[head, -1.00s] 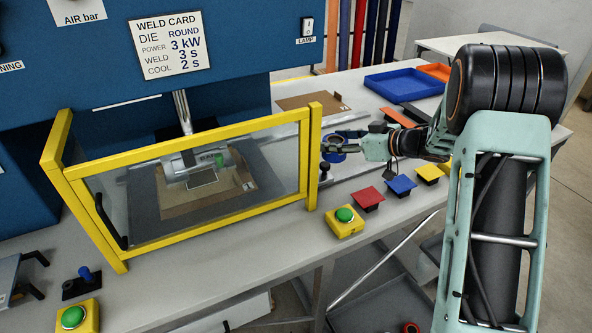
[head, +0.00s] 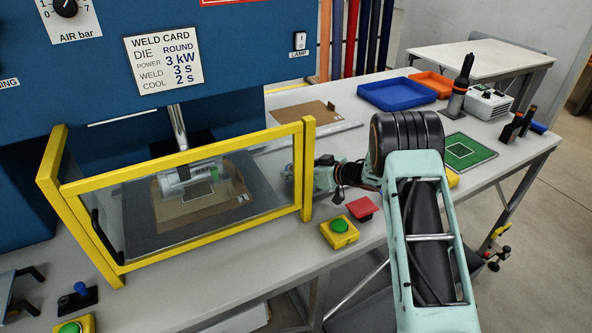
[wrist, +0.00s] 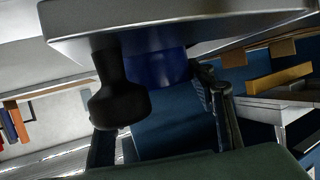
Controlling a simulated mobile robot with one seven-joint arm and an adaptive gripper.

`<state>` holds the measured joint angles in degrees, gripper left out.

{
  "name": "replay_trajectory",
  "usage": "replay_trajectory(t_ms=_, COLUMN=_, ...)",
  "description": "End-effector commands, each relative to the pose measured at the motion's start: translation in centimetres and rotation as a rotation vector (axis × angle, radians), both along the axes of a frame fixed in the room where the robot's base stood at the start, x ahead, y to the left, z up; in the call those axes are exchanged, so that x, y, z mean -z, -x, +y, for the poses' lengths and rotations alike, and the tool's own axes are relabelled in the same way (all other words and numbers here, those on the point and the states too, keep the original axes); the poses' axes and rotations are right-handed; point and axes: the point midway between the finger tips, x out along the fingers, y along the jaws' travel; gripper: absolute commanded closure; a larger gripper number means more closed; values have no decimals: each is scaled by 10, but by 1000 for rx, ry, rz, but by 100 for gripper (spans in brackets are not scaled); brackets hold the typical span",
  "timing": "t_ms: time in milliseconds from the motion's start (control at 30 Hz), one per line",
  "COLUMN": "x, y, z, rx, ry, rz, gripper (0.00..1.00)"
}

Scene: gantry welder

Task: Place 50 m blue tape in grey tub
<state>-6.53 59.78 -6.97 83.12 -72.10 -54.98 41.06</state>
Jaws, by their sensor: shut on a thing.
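In the head view my gripper (head: 300,177) is beyond the right post of the yellow guard, which partly covers it, so its fingertips do not show clearly. In the wrist view a round blue object, which looks like the blue tape roll (wrist: 158,66), sits between the two fingers of my gripper (wrist: 160,125), which is shut on it. It shows against the edge of a grey plate (wrist: 210,32), with a black knob (wrist: 118,98) close beside it. The tape's label cannot be read. I cannot make out the grey tub in either current view.
The yellow-framed clear guard (head: 255,139) stands left of my gripper. A green button box (head: 340,232) and red block (head: 362,207) lie near the front edge. A blue tray (head: 398,94), orange tray (head: 433,83) and green mat (head: 466,152) are farther right.

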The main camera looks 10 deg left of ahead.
Motion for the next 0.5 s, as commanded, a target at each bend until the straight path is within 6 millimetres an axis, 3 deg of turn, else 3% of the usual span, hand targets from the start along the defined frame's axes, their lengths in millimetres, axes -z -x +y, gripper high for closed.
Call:
replay_trajectory(t_ms=400, x=8, y=-1, z=0, rx=0, ry=-1, rz=-4, gripper=78)
replay_trajectory(t_ms=433, x=8, y=0, z=0, rx=1, ry=-1, rz=-2, gripper=48)
replay_trajectory(t_ms=500, x=7, y=0, z=0, rx=1, ry=-1, rz=-2, gripper=40)
